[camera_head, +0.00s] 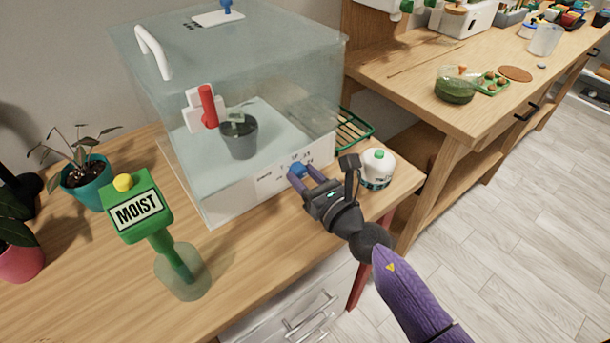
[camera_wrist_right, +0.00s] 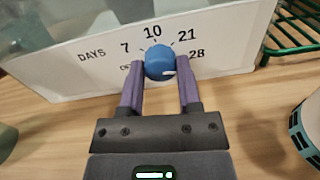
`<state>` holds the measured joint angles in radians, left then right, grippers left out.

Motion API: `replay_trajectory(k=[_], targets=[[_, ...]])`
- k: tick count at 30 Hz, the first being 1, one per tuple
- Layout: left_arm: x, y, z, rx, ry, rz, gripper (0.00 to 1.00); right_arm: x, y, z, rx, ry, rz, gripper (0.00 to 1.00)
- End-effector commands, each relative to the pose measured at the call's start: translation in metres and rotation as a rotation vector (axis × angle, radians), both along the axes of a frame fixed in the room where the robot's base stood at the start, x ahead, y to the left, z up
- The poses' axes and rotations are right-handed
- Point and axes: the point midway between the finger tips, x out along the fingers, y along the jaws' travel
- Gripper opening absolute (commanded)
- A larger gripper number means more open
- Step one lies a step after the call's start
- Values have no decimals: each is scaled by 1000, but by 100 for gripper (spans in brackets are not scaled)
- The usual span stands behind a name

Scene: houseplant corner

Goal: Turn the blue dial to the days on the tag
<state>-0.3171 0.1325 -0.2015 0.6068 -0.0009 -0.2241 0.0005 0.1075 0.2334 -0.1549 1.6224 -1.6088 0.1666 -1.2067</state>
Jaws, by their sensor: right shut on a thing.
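The blue dial (camera_head: 297,170) sits on the low front panel (camera_head: 262,186) of a clear case. In the right wrist view the dial (camera_wrist_right: 159,60) is ringed by printed marks: DAYS, 7, 10, 21, 28 and a small label at left, probably OFF. A white mark on the dial lies at its lower right, on the 28 side; its exact setting is unclear. My right gripper (camera_head: 304,177) is shut on the dial, one purple finger on each side. I cannot make out a tag with days. My left gripper is not in view.
A white bottle (camera_head: 377,168) and green rack (camera_head: 353,130) are close right of my gripper.

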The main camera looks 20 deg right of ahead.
Motion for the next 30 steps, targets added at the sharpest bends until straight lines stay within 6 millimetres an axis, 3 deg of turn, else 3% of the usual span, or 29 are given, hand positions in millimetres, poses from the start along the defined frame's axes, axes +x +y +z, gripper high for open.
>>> replay_trajectory(k=[13,14,18,26,30], targets=[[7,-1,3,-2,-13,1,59,0,-1,0,115,42,-2,0],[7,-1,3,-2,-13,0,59,0,-1,0,115,42,-2,47],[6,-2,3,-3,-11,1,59,0,0,0,115,42,-1,77],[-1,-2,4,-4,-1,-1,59,0,0,0,114,41,-1,78],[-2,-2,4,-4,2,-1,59,-10,-4,-1,111,43,-2,78]])
